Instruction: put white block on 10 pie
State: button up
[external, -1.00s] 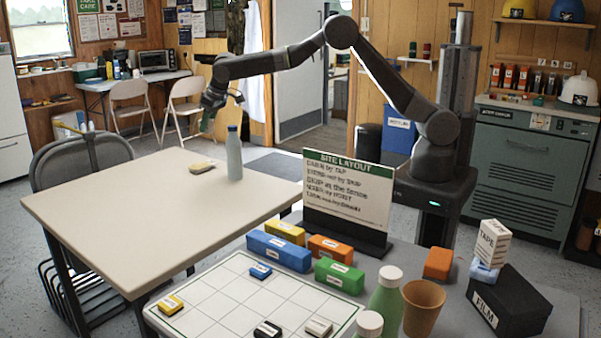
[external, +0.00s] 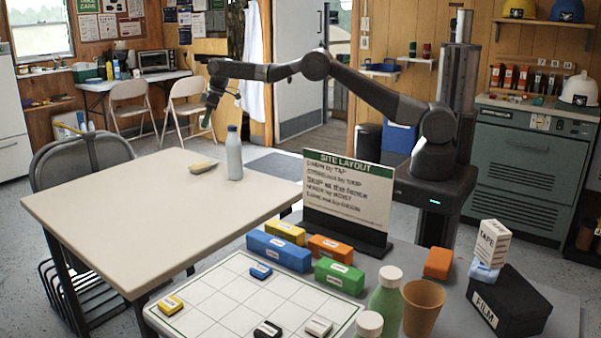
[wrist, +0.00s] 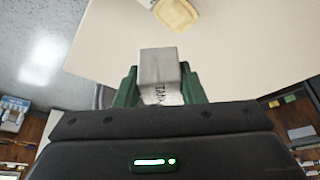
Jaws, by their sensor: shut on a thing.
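My gripper (wrist: 160,92) has green fingers shut on a pale grey-white block (wrist: 158,68) with dark lettering on its lower face. In the external view my gripper (external: 207,116) hangs in the air beyond the far edge of the beige table; the block is too small to make out there. A small yellowish, flat, square-looking piece (external: 203,167) lies on that table beside a pale bottle; it also shows at the top of the wrist view (wrist: 177,12), apart from the block. I see nothing clearly marked as a 10 pie.
The beige table (external: 130,215) is mostly clear; a pale blue-grey bottle (external: 234,155) stands near its far right corner. The front bench holds a white grid board (external: 225,295) with small labelled blocks, coloured blocks, a site layout sign (external: 347,195), bottles and a cup (external: 422,307).

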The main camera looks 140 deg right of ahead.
notch_tip(320, 180, down, 12)
jog(key=shift+r+p, duration=0.1)
jog(key=shift+p, duration=0.55)
jog(key=shift+f+b, duration=0.55)
jog(key=o, duration=1)
jog(key=shift+r, duration=0.2)
jog(key=shift+s+r+p, duration=0.1)
jog(key=shift+r+p, duration=0.5)
jog(key=shift+r, duration=0.05)
jog(key=b+v, duration=0.1)
jog(key=v, duration=1)
jog(key=shift+s+a+r+b, duration=0.1)
jog(key=shift+a+r+b, duration=0.05)
jog(key=shift+b, duration=0.25)
